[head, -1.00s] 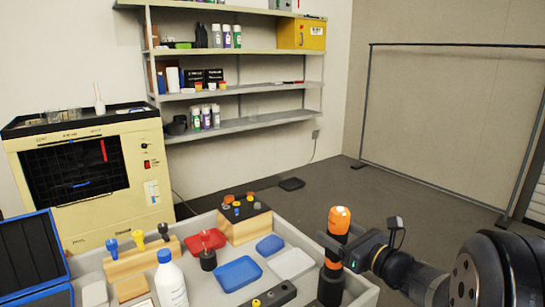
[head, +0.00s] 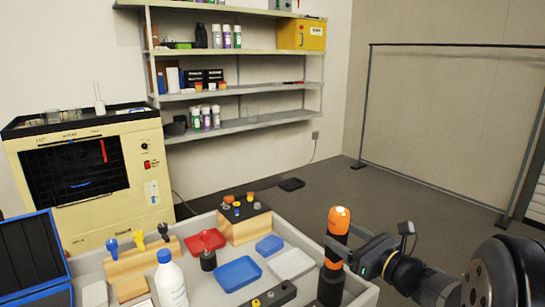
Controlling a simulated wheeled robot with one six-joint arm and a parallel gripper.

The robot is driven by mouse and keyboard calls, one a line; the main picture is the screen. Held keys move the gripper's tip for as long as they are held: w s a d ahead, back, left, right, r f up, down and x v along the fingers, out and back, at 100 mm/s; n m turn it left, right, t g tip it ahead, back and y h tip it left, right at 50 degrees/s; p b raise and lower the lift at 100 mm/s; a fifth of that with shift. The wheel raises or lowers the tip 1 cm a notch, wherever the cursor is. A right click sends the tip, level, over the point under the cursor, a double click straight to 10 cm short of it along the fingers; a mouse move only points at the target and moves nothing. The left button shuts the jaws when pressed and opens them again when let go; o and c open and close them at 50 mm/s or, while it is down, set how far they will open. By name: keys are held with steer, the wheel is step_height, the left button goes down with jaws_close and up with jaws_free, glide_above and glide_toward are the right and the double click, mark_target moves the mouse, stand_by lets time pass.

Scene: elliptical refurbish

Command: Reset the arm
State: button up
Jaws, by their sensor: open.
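My arm reaches in from the right edge. My gripper (head: 340,250) is open at the right end of the grey tray (head: 366,295). It is beside an upright black cylinder with an orange top (head: 338,222). The fingers are close to the cylinder's middle, and part of the cylinder is hidden by them. I cannot tell whether they touch it. Nothing is visibly held.
The tray holds a white bottle (head: 170,281), a red dish (head: 205,241), blue dishes (head: 238,273), a white dish (head: 291,264) and wooden blocks (head: 244,228). A cream machine (head: 85,175) and shelves (head: 240,50) stand behind.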

mark_target(335, 207)
steer(key=w+a, duration=0.1)
steer(key=w+a+r+p, duration=0.1)
steer(key=w, duration=0.1)
steer(key=shift+w+a+r, duration=0.1)
steer(key=shift+w+a, duration=0.15)
steer(key=shift+a, duration=0.05)
step_height(335, 207, up, 6)
steer(key=p, duration=0.6)
steer(key=shift+s+r, duration=0.1)
steer(key=shift+r, duration=0.15)
steer(key=shift+r+p, duration=0.6)
steer(key=shift+p, duration=0.05)
